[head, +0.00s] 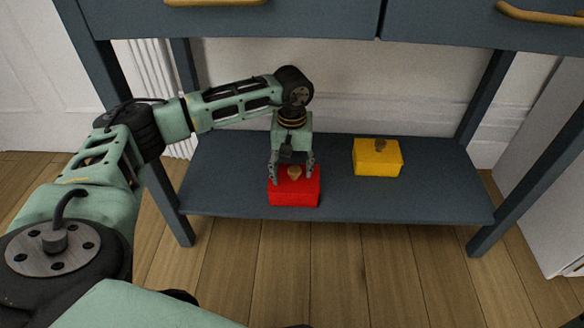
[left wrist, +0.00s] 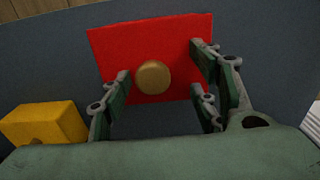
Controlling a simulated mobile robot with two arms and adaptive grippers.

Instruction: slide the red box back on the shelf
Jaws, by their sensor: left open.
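The red box (head: 295,193) sits on the lower shelf (head: 240,190) of a blue-grey table, near the shelf's front edge. It has a round tan knob (head: 294,172) on top, which also shows in the left wrist view (left wrist: 152,75). My left gripper (head: 292,172) is open just above the red box and points down at it. In the left wrist view its fingers (left wrist: 165,92) stand apart on either side of the knob, apart from it. Whether the fingertips touch the box top, I cannot tell. My right gripper is not in view.
A yellow box (head: 377,157) with a knob stands to the right, farther back on the same shelf; it also shows in the left wrist view (left wrist: 44,124). Table legs (head: 482,100) and drawers (head: 480,22) above frame the space. Bare shelf lies behind the red box.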

